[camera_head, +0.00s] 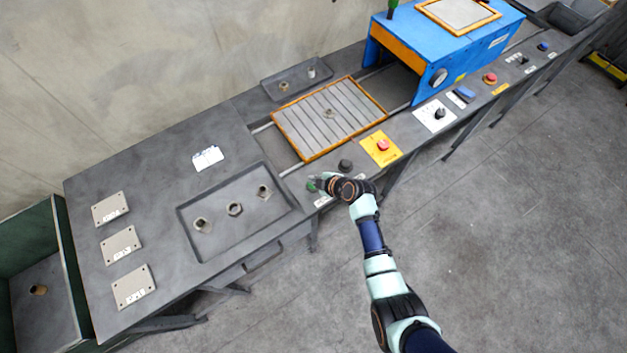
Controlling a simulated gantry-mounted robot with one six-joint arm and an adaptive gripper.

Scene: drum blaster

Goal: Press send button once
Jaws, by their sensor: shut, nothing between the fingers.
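A green button (311,187) sits on the front ledge of the bench, left of the tray opening. A white label lies beside it, too small to read, so I cannot tell for sure that this is the send button. My gripper (318,179) is shut and empty, right at the green button and partly over it. I cannot tell whether it touches the button. A black round button or knob (345,165) stands just right of my gripper.
A red button (383,145) on a yellow plate is further right. An orange-framed slatted tray (300,120) with a nut on it lies behind, before the blue machine (460,50). A recessed grey tray (215,247) holds several metal parts at left.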

